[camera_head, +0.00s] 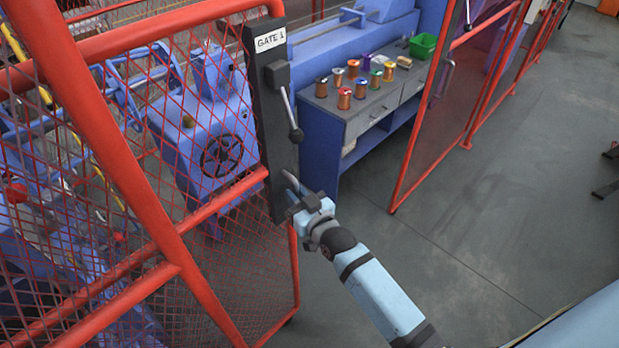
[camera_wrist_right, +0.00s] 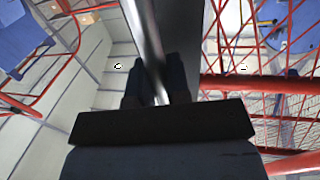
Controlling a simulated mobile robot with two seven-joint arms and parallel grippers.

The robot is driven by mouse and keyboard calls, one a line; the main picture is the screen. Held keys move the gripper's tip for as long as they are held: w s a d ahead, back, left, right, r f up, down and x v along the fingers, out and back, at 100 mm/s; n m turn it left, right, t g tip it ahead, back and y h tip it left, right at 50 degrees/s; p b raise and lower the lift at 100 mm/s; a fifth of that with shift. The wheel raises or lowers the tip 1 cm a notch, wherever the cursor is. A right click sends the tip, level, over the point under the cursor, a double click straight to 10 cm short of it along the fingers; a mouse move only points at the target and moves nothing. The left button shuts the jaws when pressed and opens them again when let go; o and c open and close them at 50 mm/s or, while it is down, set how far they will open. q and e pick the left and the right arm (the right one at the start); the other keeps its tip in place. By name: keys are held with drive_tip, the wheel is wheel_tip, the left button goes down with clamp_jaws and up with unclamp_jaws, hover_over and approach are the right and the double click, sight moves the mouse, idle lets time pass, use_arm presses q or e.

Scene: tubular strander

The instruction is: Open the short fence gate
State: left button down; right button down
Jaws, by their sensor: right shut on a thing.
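The red mesh gate (camera_head: 215,205) fills the left of the head view. A black plate (camera_head: 268,130) on its edge carries a "GATE 1" label (camera_head: 270,40) and a lever with a black knob (camera_head: 291,118). A wide gap lies between this edge and the red fence to the right. My right gripper (camera_head: 303,197) is at the lower end of the plate, shut on the grey metal pull handle (camera_head: 289,181). In the right wrist view the handle's shiny bar (camera_wrist_right: 146,40) runs between the dark fingers (camera_wrist_right: 152,85). My left gripper is out of view.
A blue workbench (camera_head: 365,110) with several wire spools and a green bin (camera_head: 422,46) stands beyond the gap. Another red fence panel (camera_head: 440,120) with a handle is on the right. Blue machinery (camera_head: 205,130) is behind the mesh.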

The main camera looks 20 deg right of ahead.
drive_tip(key=shift+s+a, duration=0.35)
drive_tip(key=shift+a, duration=0.55)
drive_tip(key=c, duration=1.1)
unclamp_jaws()
drive_tip(key=shift+s+d, duration=0.15)
drive_tip(key=shift+s, duration=0.4)
drive_tip(key=s+d+b, duration=0.1)
drive_tip(key=s+d, duration=0.1)
drive_tip(key=s, duration=1)
drive_tip(key=shift+s+d+b, duration=0.2)
drive_tip(key=shift+s+b, duration=0.05)
drive_tip(key=shift+b, duration=0.15)
